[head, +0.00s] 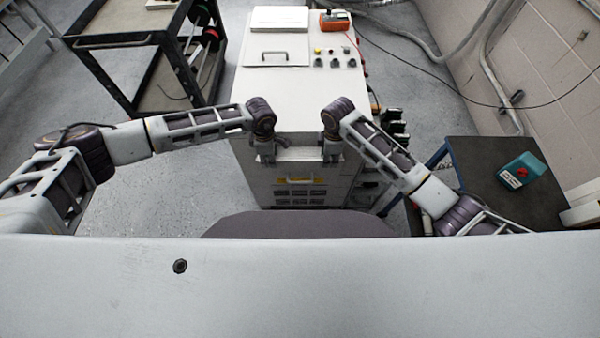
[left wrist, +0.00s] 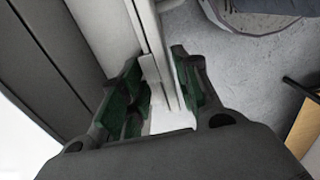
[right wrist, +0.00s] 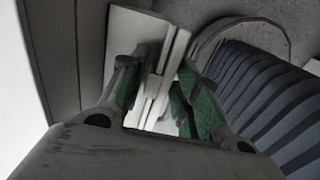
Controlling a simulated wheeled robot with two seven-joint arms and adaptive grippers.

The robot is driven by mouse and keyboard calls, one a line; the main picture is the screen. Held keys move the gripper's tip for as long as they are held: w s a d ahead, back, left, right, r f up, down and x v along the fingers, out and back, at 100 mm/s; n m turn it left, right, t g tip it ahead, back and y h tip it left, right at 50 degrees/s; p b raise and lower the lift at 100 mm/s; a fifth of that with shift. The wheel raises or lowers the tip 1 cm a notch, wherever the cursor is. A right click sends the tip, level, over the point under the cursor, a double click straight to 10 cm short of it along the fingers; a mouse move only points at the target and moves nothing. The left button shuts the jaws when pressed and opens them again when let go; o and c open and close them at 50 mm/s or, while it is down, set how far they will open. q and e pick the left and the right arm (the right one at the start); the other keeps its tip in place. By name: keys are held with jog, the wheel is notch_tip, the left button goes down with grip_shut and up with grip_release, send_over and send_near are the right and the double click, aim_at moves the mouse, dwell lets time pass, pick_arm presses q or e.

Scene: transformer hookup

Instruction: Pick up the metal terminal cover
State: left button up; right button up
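The metal terminal cover (head: 298,154) appears to be the pale plate between my two grippers at the front of the white cabinet. My left gripper (head: 265,157) is at its left end and my right gripper (head: 332,157) is at its right end. In the left wrist view, green-padded fingers (left wrist: 158,62) close in on a pale flanged edge of the cover (left wrist: 168,85). In the right wrist view, the fingers (right wrist: 162,68) likewise pinch a pale edge of the cover (right wrist: 155,86). The underside and exact finger contact are partly hidden.
The white transformer cabinet (head: 305,85) stands ahead, with an orange meter (head: 334,20) and several knobs on top. A black cart (head: 150,70) is at the back left. A dark table (head: 480,175) with a teal device (head: 521,170) stands right. Floor shows left of the cabinet.

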pick_arm(q)
grip_shut()
pick_arm(e)
grip_shut()
pick_arm(q)
jog(key=shift+r, duration=0.3)
pick_arm(e)
jog(key=shift+r, duration=0.25)
